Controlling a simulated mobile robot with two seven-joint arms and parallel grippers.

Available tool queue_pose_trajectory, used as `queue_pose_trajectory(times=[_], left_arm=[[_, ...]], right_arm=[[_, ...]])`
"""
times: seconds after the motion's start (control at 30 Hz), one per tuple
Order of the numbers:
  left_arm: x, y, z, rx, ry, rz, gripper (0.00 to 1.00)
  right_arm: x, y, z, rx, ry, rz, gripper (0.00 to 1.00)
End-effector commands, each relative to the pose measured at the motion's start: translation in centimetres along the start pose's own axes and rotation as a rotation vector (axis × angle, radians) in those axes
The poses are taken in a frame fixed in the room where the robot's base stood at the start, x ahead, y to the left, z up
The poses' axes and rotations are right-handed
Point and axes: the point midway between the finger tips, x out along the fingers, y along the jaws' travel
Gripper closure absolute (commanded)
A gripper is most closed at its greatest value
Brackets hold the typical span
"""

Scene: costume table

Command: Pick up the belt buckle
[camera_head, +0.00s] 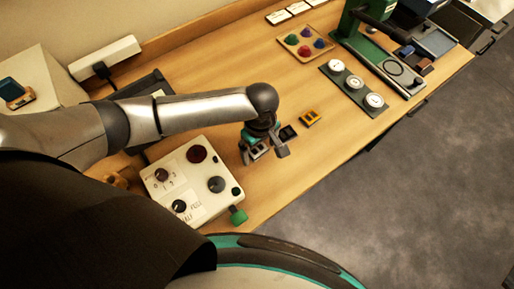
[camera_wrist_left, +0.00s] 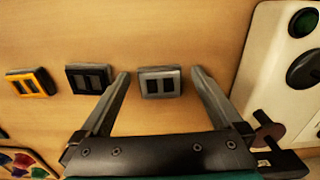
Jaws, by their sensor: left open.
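Three belt buckles lie in a row on the wooden table: a yellow one (camera_head: 311,117), a black one (camera_head: 288,132) and a silver-grey one (camera_head: 256,151). In the left wrist view the yellow buckle (camera_wrist_left: 32,83) is at the left, the black buckle (camera_wrist_left: 88,78) beside it, and the silver-grey buckle (camera_wrist_left: 160,82) in the middle. My left gripper (camera_head: 263,154) is open over the silver-grey buckle. In the wrist view its fingertips (camera_wrist_left: 160,73) are on either side of that buckle, with gaps visible. The black buckle is just outside one finger. My right gripper is not seen.
A white control box (camera_head: 190,180) with knobs stands close beside the left gripper. A tray of coloured pieces (camera_head: 305,42), a plate with round dials (camera_head: 354,86) and a green press (camera_head: 385,60) stand farther back. Bare table lies right of the buckles.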

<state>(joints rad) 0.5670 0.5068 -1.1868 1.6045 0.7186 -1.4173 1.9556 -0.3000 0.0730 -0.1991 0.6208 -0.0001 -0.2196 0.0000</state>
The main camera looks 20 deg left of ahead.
Motion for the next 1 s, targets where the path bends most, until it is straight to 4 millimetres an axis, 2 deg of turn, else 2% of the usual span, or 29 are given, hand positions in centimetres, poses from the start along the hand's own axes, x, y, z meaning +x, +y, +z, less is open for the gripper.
queue_pose_trajectory(times=[0.07,0.8,1.0], left_arm=[[-0.04,0.03,0.01,0.000,0.000,0.001,0.03],[-0.06,0.01,0.02,0.000,0.000,0.000,0.86],[-0.08,0.02,0.02,0.000,0.000,0.001,0.86]], right_arm=[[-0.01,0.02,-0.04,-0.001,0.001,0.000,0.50],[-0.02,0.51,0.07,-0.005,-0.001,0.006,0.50],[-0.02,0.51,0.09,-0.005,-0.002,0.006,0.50]])
